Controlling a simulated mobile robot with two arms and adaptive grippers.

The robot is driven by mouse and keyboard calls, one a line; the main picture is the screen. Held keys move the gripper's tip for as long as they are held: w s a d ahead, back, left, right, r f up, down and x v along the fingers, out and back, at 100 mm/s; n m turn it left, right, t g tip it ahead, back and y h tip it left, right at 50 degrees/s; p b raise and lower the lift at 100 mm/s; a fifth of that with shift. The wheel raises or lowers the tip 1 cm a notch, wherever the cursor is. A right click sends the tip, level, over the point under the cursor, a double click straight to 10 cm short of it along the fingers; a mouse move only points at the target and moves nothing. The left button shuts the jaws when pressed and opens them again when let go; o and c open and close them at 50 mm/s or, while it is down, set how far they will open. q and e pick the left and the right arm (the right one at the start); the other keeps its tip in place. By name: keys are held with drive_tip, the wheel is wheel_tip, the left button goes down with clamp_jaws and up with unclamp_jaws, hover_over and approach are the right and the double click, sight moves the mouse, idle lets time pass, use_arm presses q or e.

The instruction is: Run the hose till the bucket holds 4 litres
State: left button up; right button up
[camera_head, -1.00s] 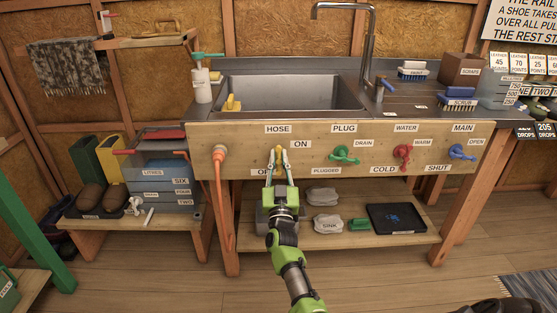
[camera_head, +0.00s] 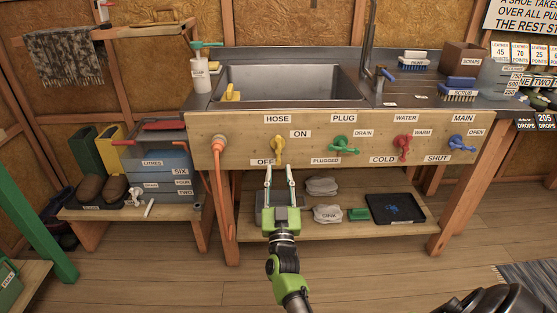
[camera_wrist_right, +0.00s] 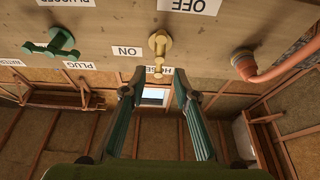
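The yellow hose tap (camera_head: 278,145) is on the wooden front panel, between the ON and OFF labels and under HOSE. Its lever looks roughly vertical; I cannot tell its exact setting. The tap also shows in the right wrist view (camera_wrist_right: 159,44), which is upside down. My right gripper (camera_head: 279,171) is open and empty just below the tap, its two fingers apart (camera_wrist_right: 153,78). An orange hose (camera_head: 218,185) hangs from the panel's left end; its lower end is hidden. A blue-grey container marked LITRES, SIX, FOUR and TWO (camera_head: 152,174) stands left of the bench; its water level is unclear. My left gripper is out of view.
The green plug tap (camera_head: 341,144), red water tap (camera_head: 402,145) and blue main tap (camera_head: 460,143) sit to the right on the panel. The sink (camera_head: 290,88) is above. Grey cloths (camera_head: 321,186) and a black tray (camera_head: 397,209) are on the lower shelf.

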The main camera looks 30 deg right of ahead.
drive_tip(key=shift+v, duration=1.55)
